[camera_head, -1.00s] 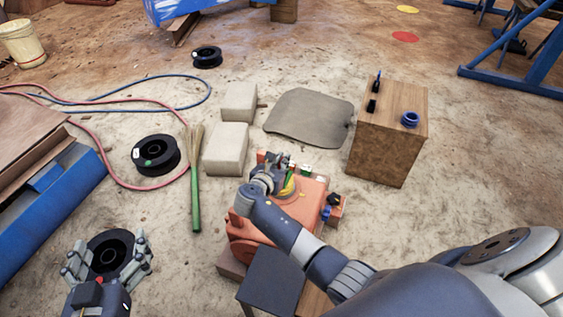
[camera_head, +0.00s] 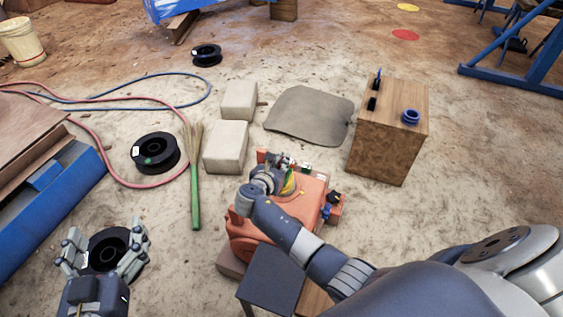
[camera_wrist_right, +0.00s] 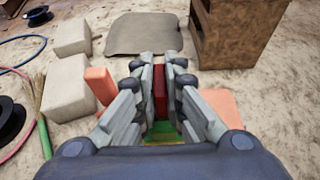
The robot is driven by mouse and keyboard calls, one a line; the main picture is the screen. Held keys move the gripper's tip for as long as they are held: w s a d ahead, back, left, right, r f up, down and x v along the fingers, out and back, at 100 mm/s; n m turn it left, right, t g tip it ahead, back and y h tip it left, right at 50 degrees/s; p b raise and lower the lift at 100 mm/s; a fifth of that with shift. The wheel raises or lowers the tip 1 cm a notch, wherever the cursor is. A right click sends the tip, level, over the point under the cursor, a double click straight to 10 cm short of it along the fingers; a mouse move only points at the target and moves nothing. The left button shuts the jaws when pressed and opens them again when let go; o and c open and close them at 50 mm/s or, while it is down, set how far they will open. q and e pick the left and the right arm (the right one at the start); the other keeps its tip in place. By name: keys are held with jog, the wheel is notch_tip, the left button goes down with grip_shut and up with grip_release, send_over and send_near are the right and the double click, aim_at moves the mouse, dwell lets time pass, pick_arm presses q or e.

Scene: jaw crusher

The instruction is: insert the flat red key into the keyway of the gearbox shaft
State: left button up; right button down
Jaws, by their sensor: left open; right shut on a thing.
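The orange gearbox (camera_head: 312,200) sits in the lower middle of the head view, partly hidden behind my right arm. My right gripper (camera_head: 284,166) is over its far part. In the right wrist view, my right gripper (camera_wrist_right: 164,62) is shut on the flat red key (camera_wrist_right: 160,92), which stands upright between the fingers. A green part (camera_wrist_right: 165,131) shows below the key, between the fingers. The shaft's keyway is hidden, so I cannot tell whether the key touches it. My left gripper (camera_head: 106,240) is open and empty at the lower left, in front of a black spool.
A wooden cabinet (camera_head: 388,140) with small dark items and a blue ring (camera_head: 411,117) stands to the right. Two pale blocks (camera_head: 226,147), a grey mat (camera_head: 308,117) and a green-handled broom (camera_head: 195,190) lie around the gearbox. A dark stool-like surface (camera_head: 270,280) is near me.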

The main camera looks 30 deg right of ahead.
dwell(0.3)
jog(key=c, duration=1.6)
grip_release()
jog(key=shift+s+a, duration=0.1)
jog(key=v, duration=1.1)
jog(key=shift+s+a, duration=0.25)
jog(key=shift+s, duration=0.05)
jog(key=shift+r, duration=0.1)
